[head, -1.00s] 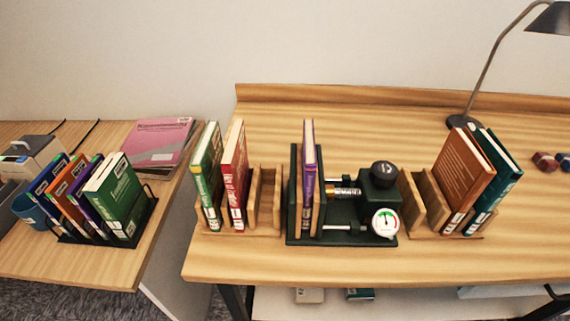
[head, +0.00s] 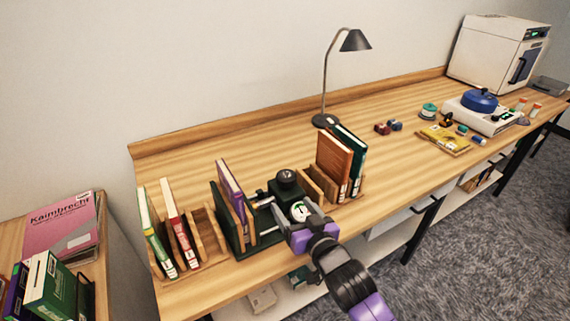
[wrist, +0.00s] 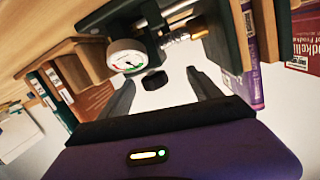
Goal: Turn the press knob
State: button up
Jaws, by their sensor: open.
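The dark green book press (head: 236,229) stands on the long wooden desk, with a purple book (head: 231,180) upright in it. Its black round knob (head: 287,178) sits on top of the block at its right end, above a white dial gauge (head: 299,211). My gripper (head: 296,214) is open and empty in front of the gauge, partly covering it. In the wrist view, which is upside down, the knob (wrist: 155,80) appears between the two spread fingertips, apparently beyond them with no clear contact.
Wooden book racks flank the press, holding a red book (head: 178,222) on the left and a brown book (head: 333,165) on the right. A lamp (head: 326,121) stands behind. Open desk surface lies behind the press and right of the racks.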

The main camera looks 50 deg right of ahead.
jog(key=w+d+r+m+p, duration=0.1)
jog(key=w+d+r, duration=0.1)
jog(key=w+d+r+m+h, duration=0.1)
jog(key=w+d+r, duration=0.1)
jog(key=w+r, duration=0.1)
jog(key=w+d+r+m+g+h+p, duration=0.1)
jog(key=w+d+r+m, duration=0.1)
jog(key=w+d, duration=0.1)
jog(key=shift+r+p, duration=0.3)
jog(key=w+d+m+g+p, duration=0.2)
jog(key=w+d+m+g, duration=0.1)
jog(key=d+m, duration=0.2)
notch_tip(320, 180, up, 3)
jog(key=m+g+y+p, duration=0.4)
jog(key=m+g+y, duration=0.55)
jog(key=m, duration=0.75)
send_over(286, 174)
jog(key=shift+g+h, duration=0.75)
jog(key=shift+d+f, duration=0.2)
jog(key=shift+f, duration=0.4)
jog(key=shift+s+a+f, duration=0.15)
jog(key=shift+f, duration=0.55)
notch_tip(286, 174, down, 3)
jog(key=shift+r+b, duration=0.1)
jog(key=shift+b, duration=0.5)
jog(key=shift+f+p, duration=0.35)
jog(key=shift+f, duration=0.7)
